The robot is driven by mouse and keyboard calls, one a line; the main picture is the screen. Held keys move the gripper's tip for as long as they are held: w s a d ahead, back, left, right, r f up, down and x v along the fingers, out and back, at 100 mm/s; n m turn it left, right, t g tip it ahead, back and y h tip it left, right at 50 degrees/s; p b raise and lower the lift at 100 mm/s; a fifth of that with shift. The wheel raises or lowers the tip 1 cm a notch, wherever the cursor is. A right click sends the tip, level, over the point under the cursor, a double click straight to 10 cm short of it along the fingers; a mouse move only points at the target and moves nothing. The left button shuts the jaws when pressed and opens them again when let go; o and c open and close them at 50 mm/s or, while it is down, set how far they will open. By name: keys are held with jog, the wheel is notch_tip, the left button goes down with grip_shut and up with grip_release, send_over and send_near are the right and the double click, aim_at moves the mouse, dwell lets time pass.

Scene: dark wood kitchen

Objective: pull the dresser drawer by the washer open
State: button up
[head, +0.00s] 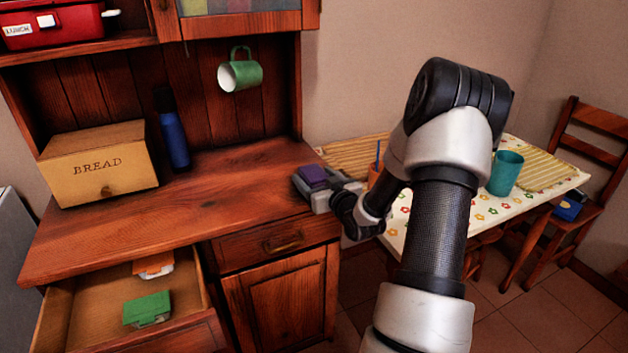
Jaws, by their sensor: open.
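The dresser (150,235) is dark reddish wood. Its left drawer (85,310), on the side of a pale appliance that may be the washer (15,260), stands pulled out, with its inside showing. A green item (147,309) and an orange-and-white item (153,266) lie in it. My gripper (308,188) is open by the right edge of the dresser top, away from the left drawer. A small purple block (315,177) shows at the gripper; I cannot tell whether it lies between the fingers.
A bread box (97,165) and a blue bottle (173,140) stand on the dresser top; its front middle is clear. A green mug (240,75) hangs above. At right are a table with a flowered cloth (480,222), a teal cup (505,173) and a chair (597,130).

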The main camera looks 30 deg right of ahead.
jog(key=shift+w+f, duration=0.1)
jog(key=shift+w, duration=0.35)
jog(key=shift+c, duration=0.2)
jog(key=c, duration=1.2)
jog(key=shift+o, duration=0.2)
